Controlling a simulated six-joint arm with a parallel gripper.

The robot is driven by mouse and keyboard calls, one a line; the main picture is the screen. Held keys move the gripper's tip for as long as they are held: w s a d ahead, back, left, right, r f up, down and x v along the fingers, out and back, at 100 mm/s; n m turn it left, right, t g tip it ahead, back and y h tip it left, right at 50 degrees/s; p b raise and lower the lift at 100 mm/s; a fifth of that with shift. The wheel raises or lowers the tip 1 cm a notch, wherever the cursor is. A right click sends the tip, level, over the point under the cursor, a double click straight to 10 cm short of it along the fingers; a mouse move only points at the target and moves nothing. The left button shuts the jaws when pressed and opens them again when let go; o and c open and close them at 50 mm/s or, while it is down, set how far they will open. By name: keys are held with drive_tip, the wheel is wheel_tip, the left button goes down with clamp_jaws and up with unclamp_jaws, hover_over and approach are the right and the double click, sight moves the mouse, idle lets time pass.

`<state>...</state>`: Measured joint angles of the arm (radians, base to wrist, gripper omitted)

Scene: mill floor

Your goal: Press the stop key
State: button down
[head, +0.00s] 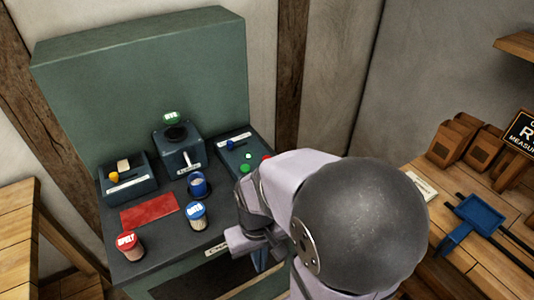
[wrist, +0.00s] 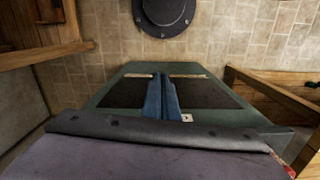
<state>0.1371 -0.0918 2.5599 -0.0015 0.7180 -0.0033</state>
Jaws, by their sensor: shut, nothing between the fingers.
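A dark control box (head: 240,150) stands at the right end of the green bench's top, with a blue knob (head: 231,145) and a pale label. It carries small green buttons (head: 245,168) and a red button (head: 267,157). The red one is partly hidden behind my arm. I cannot read which key is marked stop.
On the bench stand a box with a lever (head: 180,150), a blue cup (head: 198,185), jars marked spelt (head: 130,246) and oats (head: 197,216), and a red mat (head: 149,216). A wooden table at right holds a blue scoop (head: 470,222) and brown bags (head: 454,141).

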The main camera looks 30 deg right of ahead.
drive_tip(key=d+r+m+g+y+p, duration=0.1)
drive_tip(key=d+r+m+y+p, duration=0.1)
drive_tip(key=d+r+m+p, duration=0.4)
drive_tip(key=w+d+r+m+t+p, duration=0.1)
drive_tip(key=w+d+r+m+t, duration=0.2)
drive_tip(key=w, duration=0.6)
drive_tip(key=w+d+r+m+t+p, duration=0.1)
drive_tip(key=w+d+r+m+t, duration=0.2)
drive_tip(key=w+d+m, duration=0.3)
drive_tip(key=w+d+r+m+t+p, duration=0.1)
drive_tip(key=w+d+r+m+t, duration=0.2)
drive_tip(key=w+m, duration=0.5)
drive_tip(key=w+d+t, duration=0.1)
drive_tip(key=w, duration=0.3)
drive_tip(key=shift+d+t, duration=0.2)
drive_tip(key=shift+t, duration=0.1)
drive_tip(key=shift+w, duration=0.1)
drive_tip(key=shift+f, duration=0.15)
wheel_tip(320, 180, down, 7)
drive_tip(key=b, duration=0.5)
drive_tip(key=shift+f+b, duration=0.8)
drive_tip(key=shift+b, duration=0.15)
